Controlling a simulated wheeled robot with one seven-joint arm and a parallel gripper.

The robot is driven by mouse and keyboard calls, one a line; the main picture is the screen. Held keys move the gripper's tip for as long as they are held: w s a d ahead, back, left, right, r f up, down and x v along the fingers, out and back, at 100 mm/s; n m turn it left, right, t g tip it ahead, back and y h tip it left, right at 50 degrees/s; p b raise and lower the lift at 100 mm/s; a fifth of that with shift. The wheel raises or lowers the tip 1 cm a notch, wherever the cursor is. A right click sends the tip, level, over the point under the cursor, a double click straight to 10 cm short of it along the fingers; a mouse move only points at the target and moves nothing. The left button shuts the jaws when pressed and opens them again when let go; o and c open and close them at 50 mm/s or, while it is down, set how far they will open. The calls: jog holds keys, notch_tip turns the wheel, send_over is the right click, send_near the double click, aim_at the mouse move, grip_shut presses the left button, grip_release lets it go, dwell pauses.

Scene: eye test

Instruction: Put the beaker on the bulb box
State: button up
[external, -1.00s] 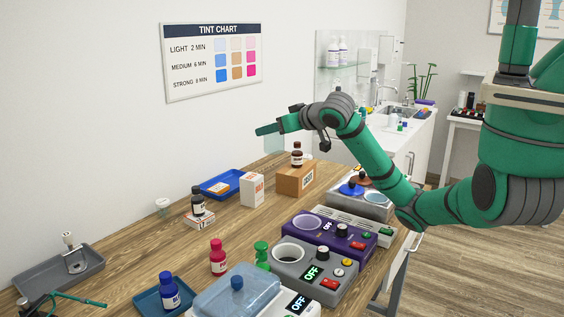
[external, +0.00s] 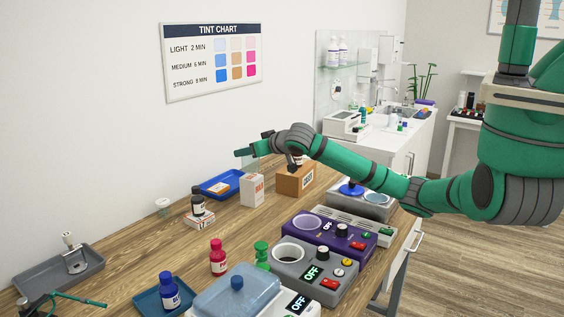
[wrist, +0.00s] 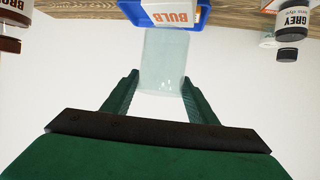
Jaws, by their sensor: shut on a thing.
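My gripper (external: 247,154) is shut on a clear, faintly green beaker (wrist: 165,62), with one finger on each side of it in the wrist view. In the external view the beaker is a faint shape below the fingers, in the air above the boxes. The bulb box (wrist: 174,14), white with orange lettering, shows against a blue tray (wrist: 128,10) past the beaker's far end, partly cut off by the top edge. The beaker and box look apart. In the external view no box label is readable.
The blue tray (external: 208,189) holds a low box, with a white box (external: 252,190) standing beside it. A brown carton (external: 291,181) stands to the right under my wrist. A dark bottle (external: 198,202) stands on a small box to the left. Bare wood lies in front.

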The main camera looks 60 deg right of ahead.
jog(key=shift+f, duration=0.95)
jog(key=shift+f, duration=0.15)
jog(key=o, duration=1)
jog(key=shift+s+r, duration=0.25)
jog(key=shift+s, duration=0.05)
jog(key=v, duration=1.1)
jog(key=shift+s+a, duration=0.1)
jog(key=shift+s, duration=0.2)
jog(key=shift+r, duration=0.1)
